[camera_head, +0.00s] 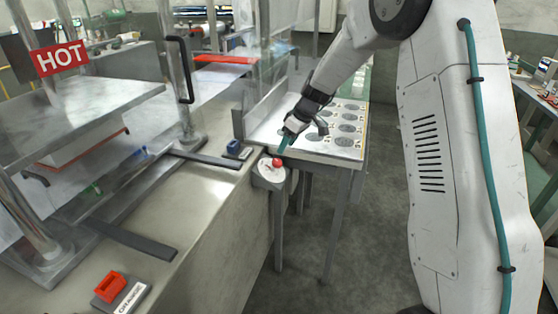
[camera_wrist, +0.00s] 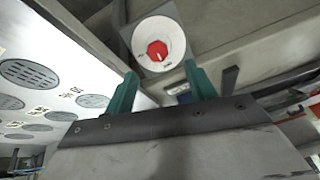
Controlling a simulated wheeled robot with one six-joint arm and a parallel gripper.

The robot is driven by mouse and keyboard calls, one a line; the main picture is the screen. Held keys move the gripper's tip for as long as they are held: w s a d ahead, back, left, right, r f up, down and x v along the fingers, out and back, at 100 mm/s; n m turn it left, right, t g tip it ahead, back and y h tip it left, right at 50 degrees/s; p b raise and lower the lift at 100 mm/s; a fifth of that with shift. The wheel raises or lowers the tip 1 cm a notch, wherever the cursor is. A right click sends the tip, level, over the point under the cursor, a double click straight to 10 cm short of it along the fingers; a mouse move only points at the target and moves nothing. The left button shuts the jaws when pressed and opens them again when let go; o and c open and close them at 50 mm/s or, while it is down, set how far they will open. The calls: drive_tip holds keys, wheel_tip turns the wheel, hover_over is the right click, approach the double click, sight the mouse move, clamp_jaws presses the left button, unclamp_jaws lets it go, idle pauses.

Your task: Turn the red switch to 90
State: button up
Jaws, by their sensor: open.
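The red switch (camera_head: 277,162) is a round red knob on a pale round dial (camera_head: 268,173) at the bench's right end. In the wrist view the red switch (camera_wrist: 157,51) sits at the centre of the white dial (camera_wrist: 172,37), with a light mark on its face. The dial's numbers are too small to read. My gripper (camera_head: 283,146) is just above the switch in the head view. In the wrist view my gripper (camera_wrist: 158,80) shows two green fingers spread apart and empty, with the switch beyond their tips and between them.
A metal table (camera_head: 330,152) with round grey plates stands behind the dial. A clear upright panel (camera_head: 265,90) stands beside it. On the bench are a blue switch (camera_head: 236,149), an orange-red switch (camera_head: 110,287) and a press with a HOT sign (camera_head: 60,58).

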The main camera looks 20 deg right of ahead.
sight(278, 161)
drive_tip(key=x, duration=0.8)
drive_tip(key=shift+w+d+f, duration=0.1)
drive_tip(key=shift+w+f, duration=0.15)
drive_tip(key=c, duration=1)
